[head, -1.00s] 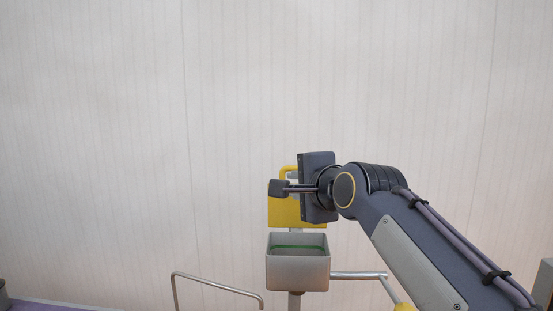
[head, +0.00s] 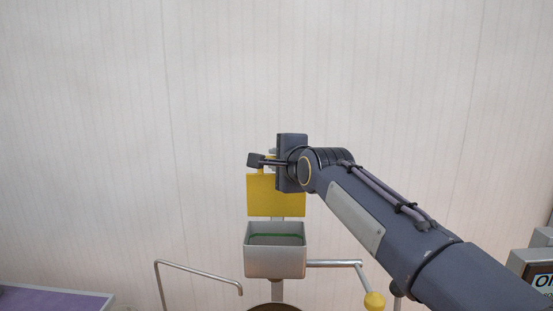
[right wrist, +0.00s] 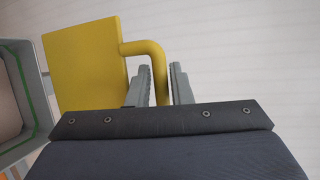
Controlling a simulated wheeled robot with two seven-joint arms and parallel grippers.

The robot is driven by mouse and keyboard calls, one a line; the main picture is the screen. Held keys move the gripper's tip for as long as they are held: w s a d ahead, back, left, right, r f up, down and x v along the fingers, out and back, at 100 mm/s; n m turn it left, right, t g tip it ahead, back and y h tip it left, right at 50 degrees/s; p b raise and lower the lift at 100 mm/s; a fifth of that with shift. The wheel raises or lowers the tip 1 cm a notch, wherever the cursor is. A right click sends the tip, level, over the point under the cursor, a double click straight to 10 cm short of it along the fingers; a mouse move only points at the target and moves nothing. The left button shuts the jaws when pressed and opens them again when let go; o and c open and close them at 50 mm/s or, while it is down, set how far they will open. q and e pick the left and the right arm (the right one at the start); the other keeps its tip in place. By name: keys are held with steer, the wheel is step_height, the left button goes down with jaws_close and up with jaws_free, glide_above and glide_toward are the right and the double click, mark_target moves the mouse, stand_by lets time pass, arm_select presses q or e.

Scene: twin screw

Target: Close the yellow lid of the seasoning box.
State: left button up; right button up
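The seasoning box (head: 275,264) is a grey open-topped box with a green line inside its rim, in the lower middle of the head view. Its yellow lid (head: 276,195) stands upright behind it, open. The lid also shows at the left of the right wrist view (right wrist: 85,65), with its bent yellow handle (right wrist: 143,48). My right gripper (head: 255,160) is at the lid's top edge. My left gripper is not in view.
A thin metal rail (head: 200,275) is left of the box. A metal arm with a yellow knob (head: 374,301) is to its right. A purple surface (head: 50,299) is at lower left and a grey device (head: 535,266) at far right. The wall behind is bare.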

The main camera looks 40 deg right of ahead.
jaws_close()
steer(key=shift+s+f+b, duration=0.15)
steer(key=shift+f+b, duration=0.05)
steer(key=shift+b, duration=0.4)
steer(key=shift+s+a+f+n+t+y+b, duration=0.15)
steer(key=shift+s+a+f+n+t+b, duration=1.6)
steer(key=shift+b, duration=5.4)
steer(key=shift+s+a+f+n+t+y+b, duration=0.1)
steer(key=shift+s+a+f+n+t+b, duration=1.25)
steer(key=shift+b, duration=5.8)
steer(key=shift+s+a+f+n+t+y+b, duration=0.15)
steer(key=shift+s+a+f+n+t+b, duration=0.45)
steer(key=shift+s+a+f+t+b, duration=4.2)
steer(key=w+d+g+b, duration=0.1)
steer(key=d, duration=0.1)
steer(key=w+d+r+g+b, duration=0.1)
steer(key=w+d+g+b, duration=0.1)
steer(key=w+d+r+g+b, duration=0.1)
steer(key=w+d, duration=0.1)
steer(key=shift+d+b, duration=0.2)
steer(key=shift+b, duration=0.2)
steer(key=shift+f, duration=0.25)
